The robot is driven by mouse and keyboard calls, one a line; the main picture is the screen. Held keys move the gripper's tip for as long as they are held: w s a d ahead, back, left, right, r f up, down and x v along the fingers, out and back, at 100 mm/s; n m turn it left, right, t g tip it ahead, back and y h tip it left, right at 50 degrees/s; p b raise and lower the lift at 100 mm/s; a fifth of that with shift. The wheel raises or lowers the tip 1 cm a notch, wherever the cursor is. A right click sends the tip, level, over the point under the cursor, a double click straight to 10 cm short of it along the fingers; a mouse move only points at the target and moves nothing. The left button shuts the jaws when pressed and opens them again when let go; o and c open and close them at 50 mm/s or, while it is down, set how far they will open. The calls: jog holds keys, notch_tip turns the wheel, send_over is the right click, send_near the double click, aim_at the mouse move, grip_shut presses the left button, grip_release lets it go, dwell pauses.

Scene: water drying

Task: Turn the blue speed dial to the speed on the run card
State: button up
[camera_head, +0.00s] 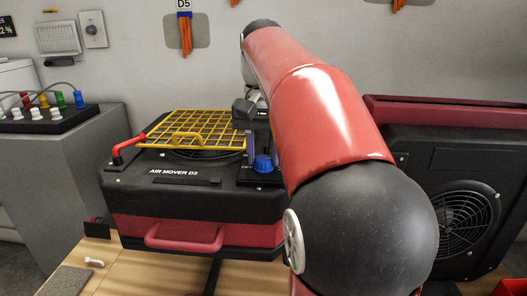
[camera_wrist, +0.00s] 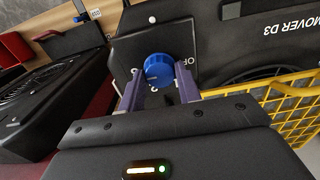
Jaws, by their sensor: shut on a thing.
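The blue speed dial (camera_head: 263,164) sits on a dark panel at the right of the black and red air mover marked D3 (camera_head: 130,188). In the wrist view the dial (camera_wrist: 158,67) lies between the two purple fingers of my gripper (camera_wrist: 157,86), which is shut on it. White lettering on the panel (camera_wrist: 187,48) is partly hidden by the fingers, and I cannot read the dial's setting. In the head view my gripper (camera_head: 257,143) comes down from above onto the dial, partly behind my arm. I cannot make out a run card.
A yellow grille (camera_head: 190,128) stands tilted beside my gripper, with a red lever (camera_head: 128,146) at its left. Another air mover (camera_head: 455,190) stands to the right. A grey cabinet (camera_head: 55,165) with coloured connectors is at left. The wooden table front is mostly clear.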

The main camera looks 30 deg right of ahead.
aim_at(264, 159)
jog(key=o, duration=1)
jog(key=shift+c, duration=0.2)
jog(key=shift+r, duration=3.9)
